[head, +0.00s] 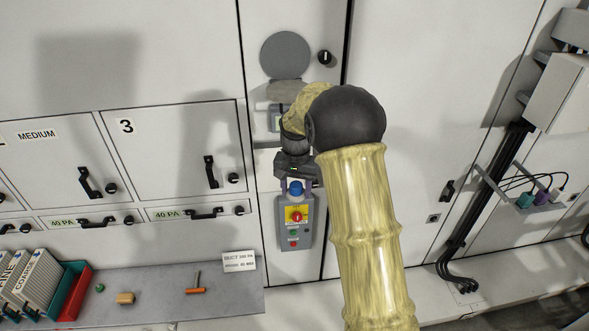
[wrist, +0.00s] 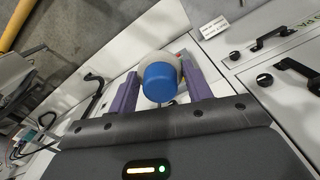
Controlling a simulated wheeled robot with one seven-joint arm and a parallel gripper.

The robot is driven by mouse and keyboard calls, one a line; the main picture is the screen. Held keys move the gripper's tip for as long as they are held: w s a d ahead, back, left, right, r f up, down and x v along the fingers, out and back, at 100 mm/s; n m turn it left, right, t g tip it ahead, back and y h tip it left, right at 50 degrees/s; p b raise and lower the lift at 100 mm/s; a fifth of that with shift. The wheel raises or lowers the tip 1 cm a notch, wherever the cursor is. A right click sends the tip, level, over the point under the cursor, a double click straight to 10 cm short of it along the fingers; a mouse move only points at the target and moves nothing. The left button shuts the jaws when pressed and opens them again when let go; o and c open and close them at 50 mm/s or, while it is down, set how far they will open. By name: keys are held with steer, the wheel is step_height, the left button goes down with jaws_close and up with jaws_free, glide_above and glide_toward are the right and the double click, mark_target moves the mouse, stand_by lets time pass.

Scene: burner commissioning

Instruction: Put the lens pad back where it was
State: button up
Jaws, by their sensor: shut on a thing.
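My gripper (head: 295,191) is in front of the tall white cabinet door, at the top of a grey button box (head: 303,243). Its two purple fingers are shut on a short round blue piece with a pale rim, which I take to be the lens pad (head: 295,184). In the wrist view the lens pad (wrist: 159,82) sits between the fingers of my gripper (wrist: 160,76), blue end towards the camera. Whether its far side touches anything is hidden.
A round grey disc (head: 286,56) and a black knob (head: 324,57) are above. Cables hang at right.

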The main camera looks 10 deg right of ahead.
step_height(320, 180, down, 25)
steer(key=s+d+n+b, duration=0.1)
steer(key=d+n+b, duration=0.1)
steer(key=n+b, duration=0.2)
steer(key=shift+s+d+f+n, duration=0.15)
steer(key=shift+d+f+n, duration=0.05)
steer(key=shift+d+n, duration=0.1)
steer(key=shift+d, duration=0.1)
